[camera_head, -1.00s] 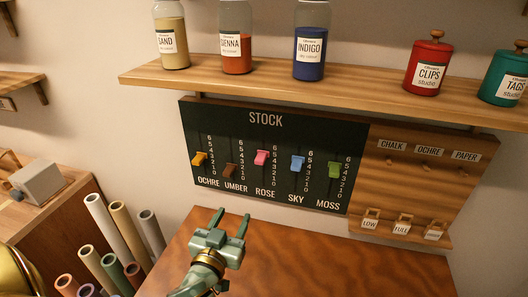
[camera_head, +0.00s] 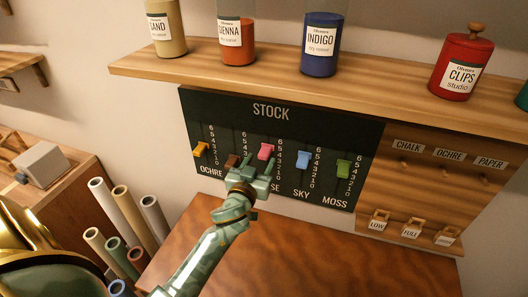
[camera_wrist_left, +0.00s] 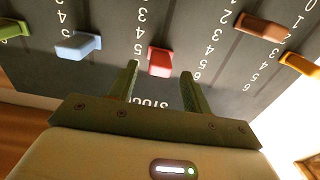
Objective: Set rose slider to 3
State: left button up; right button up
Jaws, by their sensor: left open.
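The rose slider is a pink knob (camera_head: 266,151) on the dark STOCK board (camera_head: 330,130). My green left gripper (camera_head: 250,174) is open and empty just below the knob in the head view, covering part of the ROSE label. In the left wrist view the same knob (camera_wrist_left: 159,62) shows between the two spread fingertips (camera_wrist_left: 160,76), with a gap on each side. I cannot tell how far the fingertips are from the board. My right gripper is not in view.
The umber knob (camera_head: 232,161) sits close left of my gripper, the sky knob (camera_head: 303,159) to its right. The ochre (camera_head: 201,149) and moss (camera_head: 343,168) knobs are farther out. A jar shelf (camera_head: 280,75) runs above; a wooden tabletop (camera_head: 330,255) lies below.

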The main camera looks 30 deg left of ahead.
aim_at(262, 158)
pick_arm(q)
jog(key=x, duration=0.2)
jog(key=shift+w, duration=0.35)
jog(key=shift+w+a, duration=0.2)
jog(key=shift+w, duration=0.45)
grip_shut()
notch_tip(262, 158, down, 5)
jog(key=b, duration=0.5)
grip_release()
